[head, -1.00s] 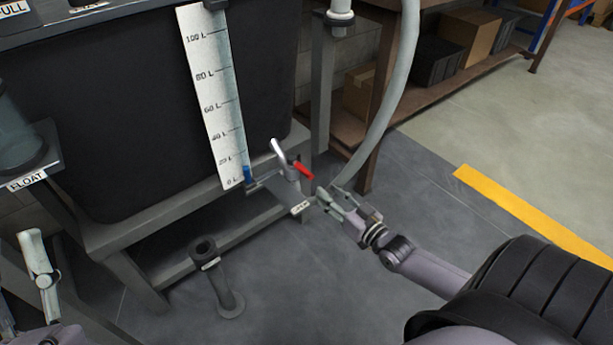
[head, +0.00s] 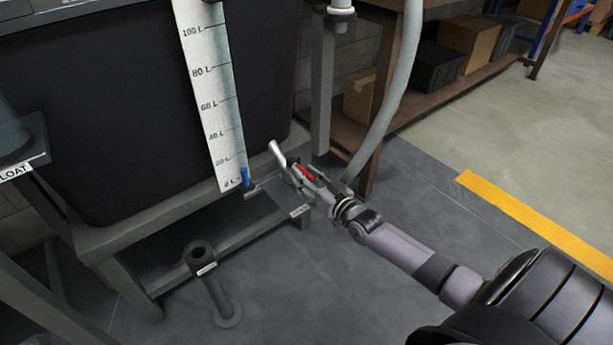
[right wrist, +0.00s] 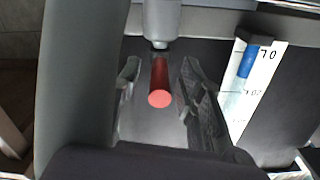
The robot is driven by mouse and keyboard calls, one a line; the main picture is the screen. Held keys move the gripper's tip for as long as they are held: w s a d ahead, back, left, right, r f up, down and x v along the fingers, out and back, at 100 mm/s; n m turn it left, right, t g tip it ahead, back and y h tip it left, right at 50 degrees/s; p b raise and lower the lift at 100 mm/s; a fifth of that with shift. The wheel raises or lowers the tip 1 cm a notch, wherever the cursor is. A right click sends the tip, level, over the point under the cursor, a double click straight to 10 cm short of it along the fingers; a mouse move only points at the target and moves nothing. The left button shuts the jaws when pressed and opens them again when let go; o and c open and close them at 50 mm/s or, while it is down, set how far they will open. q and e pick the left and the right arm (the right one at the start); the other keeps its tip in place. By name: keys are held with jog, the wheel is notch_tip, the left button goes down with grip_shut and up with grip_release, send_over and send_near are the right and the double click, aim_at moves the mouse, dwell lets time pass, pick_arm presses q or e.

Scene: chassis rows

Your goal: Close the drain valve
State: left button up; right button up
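The drain valve's red handle (head: 304,172) is at the lower right of the dark tank (head: 110,110), by its silver pipe (head: 277,153). In the right wrist view the red handle (right wrist: 159,82) points toward the camera, below a grey fitting (right wrist: 162,22). My right gripper (head: 308,177) is at the handle, with one finger on each side of it. In the right wrist view the fingers of the right gripper (right wrist: 158,70) stand apart, with visible gaps to the handle. The left gripper is not in view.
A white scale (head: 208,90) on the tank shows blue near 0 L. A grey hose (head: 398,90) hangs close to the right gripper. A short dark standpipe (head: 212,285) rises from the floor. A shelf with boxes (head: 470,45) stands behind. Floor at right is clear.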

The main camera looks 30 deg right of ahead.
grip_shut()
dwell(0.3)
dwell(0.5)
